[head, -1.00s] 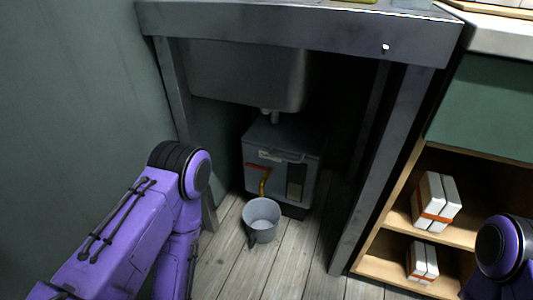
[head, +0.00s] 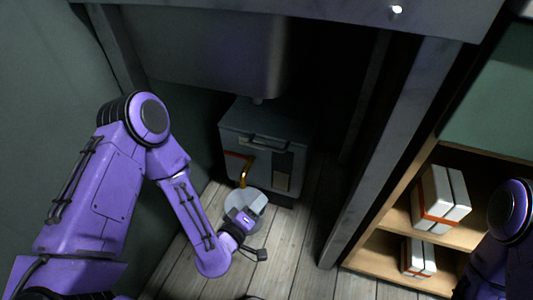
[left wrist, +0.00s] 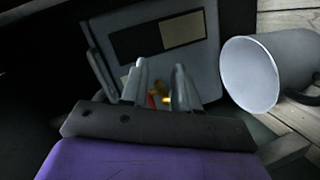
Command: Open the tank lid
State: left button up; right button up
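The tank (head: 265,150) is a grey box under the sink, with a handle on its flat lid (head: 262,122). The lid is shut. A brass spout (head: 245,172) sticks out of its front. My left gripper (head: 256,204) is low in front of the tank, over the bucket, and hides part of it. In the left wrist view the two fingers (left wrist: 162,88) stand apart with nothing gripped. They point toward the tank front (left wrist: 165,50), with the brass spout behind the gap. My right gripper is out of view; only part of the right arm shows.
A grey bucket (head: 228,202) stands on the plank floor below the spout; it also shows in the left wrist view (left wrist: 250,75). The sink (head: 215,60) and its table legs (head: 385,150) frame the tank. A shelf with white boxes (head: 440,195) is at the right.

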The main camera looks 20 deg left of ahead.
aim_at(267, 147)
pick_arm(q)
jog(key=w+a+r+n+t+y+b, duration=0.2)
jog(key=w+r+n+t, duration=0.25)
jog(key=r+n, duration=0.3)
jog(key=shift+m+t, duration=0.35)
jog(key=shift+m, duration=0.1)
jog(key=x, duration=0.6)
jog(key=b+x, duration=0.1)
jog(key=x, duration=0.2)
jog(key=shift+w+r, duration=0.2)
jog(key=shift+r, duration=0.2)
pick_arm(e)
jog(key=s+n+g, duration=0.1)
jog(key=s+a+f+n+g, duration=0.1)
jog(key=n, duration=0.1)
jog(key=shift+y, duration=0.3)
pick_arm(q)
grip_shut()
